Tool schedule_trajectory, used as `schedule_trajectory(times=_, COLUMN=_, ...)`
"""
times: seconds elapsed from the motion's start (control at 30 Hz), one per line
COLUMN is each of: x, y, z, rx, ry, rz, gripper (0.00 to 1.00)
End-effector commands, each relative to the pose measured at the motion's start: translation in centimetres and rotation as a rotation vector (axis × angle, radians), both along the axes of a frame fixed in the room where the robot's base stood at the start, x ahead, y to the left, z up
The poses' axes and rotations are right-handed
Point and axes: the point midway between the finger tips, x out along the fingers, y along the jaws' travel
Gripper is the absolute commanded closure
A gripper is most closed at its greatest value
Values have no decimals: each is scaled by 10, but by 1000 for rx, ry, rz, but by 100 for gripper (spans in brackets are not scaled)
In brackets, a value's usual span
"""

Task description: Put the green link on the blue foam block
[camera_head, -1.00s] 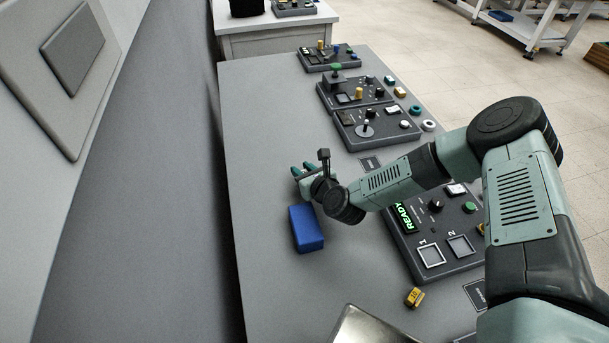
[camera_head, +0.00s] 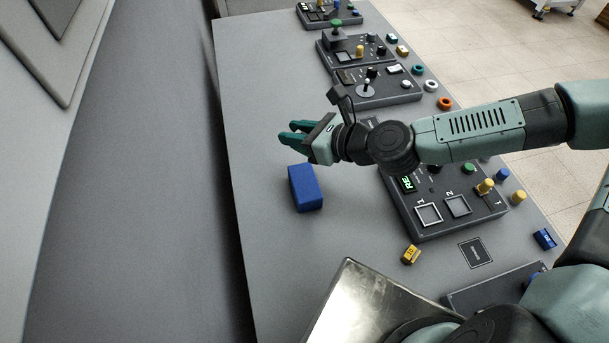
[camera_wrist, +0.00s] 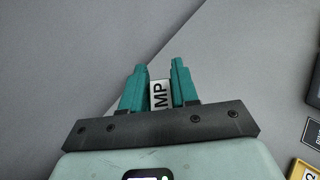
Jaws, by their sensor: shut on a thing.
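The blue foam block (camera_head: 305,188) lies on the grey bench, left of the control panels, with its top clear. My gripper (camera_head: 286,133) is in the air, above the block in the head picture, fingers pointing left. In the wrist view my gripper (camera_wrist: 160,76) is shut on a small piece (camera_wrist: 160,95) with a white face lettered "MP". The block is not in the wrist view.
A panel with two numbered squares (camera_head: 445,205) stands right of the block. A yellow link (camera_head: 411,255) and a blue link (camera_head: 544,238) lie near it. The bench left of the block is bare.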

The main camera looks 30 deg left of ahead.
Motion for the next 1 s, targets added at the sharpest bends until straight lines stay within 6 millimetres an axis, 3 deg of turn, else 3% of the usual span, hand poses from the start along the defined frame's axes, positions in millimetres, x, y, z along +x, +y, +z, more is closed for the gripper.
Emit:
schedule_trajectory(times=0.07, x=-10, y=-6, z=3, rx=6, ry=-5, rz=35, gripper=100)
schedule_trajectory(times=0.2, x=-17, y=-8, z=-17, rx=8, ry=-6, rz=61, gripper=100)
schedule_trajectory(times=0.7, x=-15, y=-8, z=-85, rx=8, ry=-8, rz=56, gripper=100)
schedule_trajectory(times=1.0, x=-15, y=-8, z=-93, rx=8, ry=-11, rz=58, gripper=100)
